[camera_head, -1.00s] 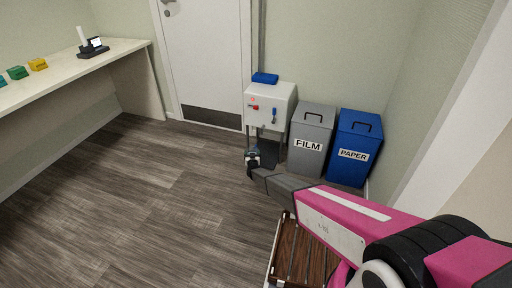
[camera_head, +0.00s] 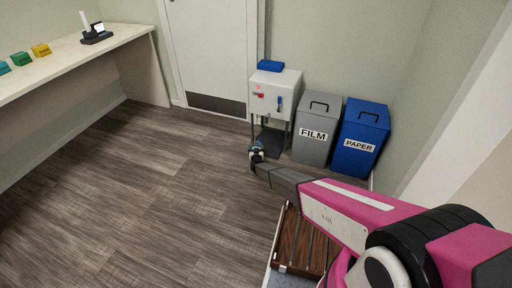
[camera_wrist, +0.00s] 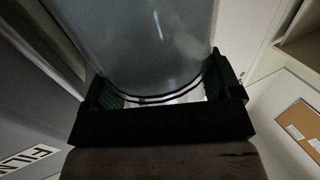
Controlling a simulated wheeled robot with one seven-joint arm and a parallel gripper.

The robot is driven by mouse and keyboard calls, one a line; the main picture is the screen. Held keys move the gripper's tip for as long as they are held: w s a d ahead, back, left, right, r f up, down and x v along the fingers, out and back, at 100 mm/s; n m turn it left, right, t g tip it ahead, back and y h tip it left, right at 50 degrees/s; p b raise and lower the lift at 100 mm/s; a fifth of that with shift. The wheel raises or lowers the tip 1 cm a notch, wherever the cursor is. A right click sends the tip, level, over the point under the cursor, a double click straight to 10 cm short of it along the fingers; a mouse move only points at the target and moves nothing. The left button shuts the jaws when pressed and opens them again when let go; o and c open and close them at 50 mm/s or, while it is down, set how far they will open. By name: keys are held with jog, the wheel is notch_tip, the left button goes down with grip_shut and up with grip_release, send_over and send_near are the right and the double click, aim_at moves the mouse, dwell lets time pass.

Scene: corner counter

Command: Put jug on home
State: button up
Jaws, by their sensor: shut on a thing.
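My gripper (camera_head: 257,153) is low in front of the white dispenser box in the head view. In the wrist view my gripper (camera_wrist: 165,95) is shut on the jug (camera_wrist: 150,40), a smooth, pale blue-grey, rounded vessel between the green-padded fingers. Dark rings run around the jug near the fingers. Its top is out of the wrist view. In the head view the jug is too small and covered to make out clearly. No place marked as home can be told for sure.
The white box (camera_head: 276,91) on legs has a red light, levers and a blue item (camera_head: 271,66) on top. A dark plate (camera_head: 272,142) lies beneath it. Grey FILM (camera_head: 314,148) and blue PAPER (camera_head: 361,158) bins stand right. Open floor (camera_head: 150,200) lies left.

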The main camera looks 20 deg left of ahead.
jog(key=shift+f, duration=0.55)
